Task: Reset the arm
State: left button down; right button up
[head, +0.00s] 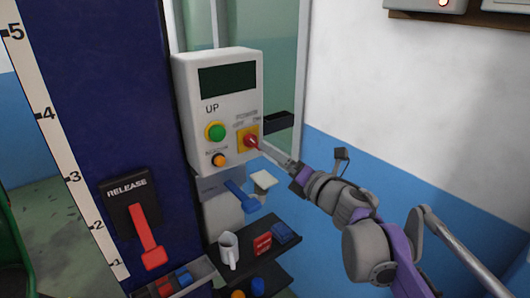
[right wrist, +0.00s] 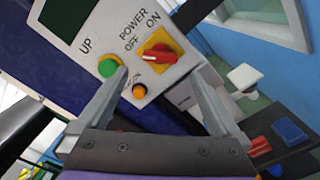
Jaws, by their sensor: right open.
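A white control box (head: 217,105) with a dark screen hangs beside the blue column. It carries a green UP button (head: 215,131), an orange button (head: 219,160) and a red rotary power knob (head: 251,141) on a yellow plate. My right gripper (head: 268,150) comes in from the right, close to the knob. In the right wrist view the gripper (right wrist: 160,75) is open, with the red knob (right wrist: 158,54) ahead between its fingers and a white mark at the knob's left end. I cannot tell whether they touch. My left gripper is not in view.
A red RELEASE lever (head: 146,237) sits on the blue column (head: 110,90) at left. Below the box, a dark shelf (head: 265,262) holds a white mug (head: 228,250) and small red and blue items. A blue-and-white wall stands at right.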

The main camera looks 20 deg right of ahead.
jog(key=shift+v, duration=0.95)
jog(key=s+d+f+m+g+h, duration=0.1)
jog(key=s+d+f+m+h, duration=0.35)
jog(key=m, duration=0.55)
jog(key=s+d+f+m+g+h, duration=0.1)
jog(key=s+f+m+g+h, duration=0.15)
jog(key=f+m+h, duration=0.65)
jog(key=s+a+f+m+g+y, duration=0.3)
jog(key=s+a+f+m+g, duration=0.1)
jog(key=s+f, duration=0.4)
jog(key=s+a+f+m+g+y, duration=0.4)
jog(key=s+f+m, duration=0.3)
jog(key=s+f, duration=0.2)
jog(key=shift+s+a+f, duration=0.25)
jog(key=shift+a+f, duration=0.1)
jog(key=shift+f, duration=0.4)
